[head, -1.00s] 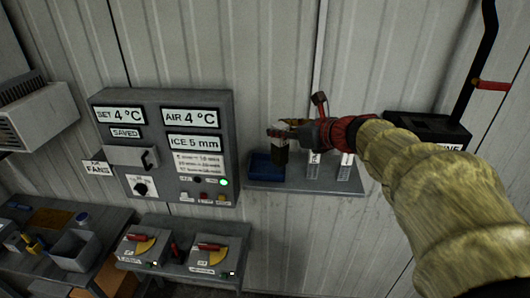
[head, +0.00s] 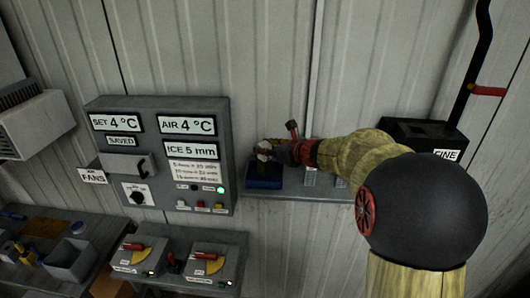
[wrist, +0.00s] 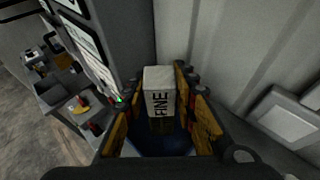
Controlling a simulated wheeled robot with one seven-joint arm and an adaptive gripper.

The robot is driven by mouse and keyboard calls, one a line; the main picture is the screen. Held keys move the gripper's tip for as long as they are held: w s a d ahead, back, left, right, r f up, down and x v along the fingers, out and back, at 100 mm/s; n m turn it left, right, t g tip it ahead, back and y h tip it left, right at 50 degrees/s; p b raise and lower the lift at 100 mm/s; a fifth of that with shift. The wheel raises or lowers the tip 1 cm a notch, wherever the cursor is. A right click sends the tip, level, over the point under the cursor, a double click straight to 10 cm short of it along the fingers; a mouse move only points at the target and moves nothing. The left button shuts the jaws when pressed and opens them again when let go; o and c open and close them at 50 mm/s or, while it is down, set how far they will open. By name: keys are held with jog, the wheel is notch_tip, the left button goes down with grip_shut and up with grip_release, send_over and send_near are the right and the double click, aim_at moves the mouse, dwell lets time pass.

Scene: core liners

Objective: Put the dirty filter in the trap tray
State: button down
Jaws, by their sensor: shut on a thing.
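The filter (head: 263,166) is a small upright block with a pale top and a darker lower part. In the wrist view the filter (wrist: 159,88) shows a white face marked FINE. My gripper (head: 270,153) is shut on it, with orange-yellow fingers on either side in the wrist view (wrist: 162,112). The blue trap tray (head: 263,184) sits on the left end of the wall shelf. The filter is upright over the tray, its lower end at or just above it; I cannot tell whether it touches. The blue tray also shows below the filter in the wrist view (wrist: 156,146).
The grey shelf (head: 300,195) carries pale labelled items (head: 311,177) right of the tray, partly behind my arm. A grey control panel (head: 160,155) stands close on the left. A black box marked FINE (head: 420,137) is on the wall to the right.

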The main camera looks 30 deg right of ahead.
jog(key=shift+s+f, duration=0.1)
jog(key=shift+f, duration=0.4)
jog(key=shift+f, duration=0.25)
jog(key=c, duration=1.5)
grip_release()
jog(key=shift+o, duration=0.2)
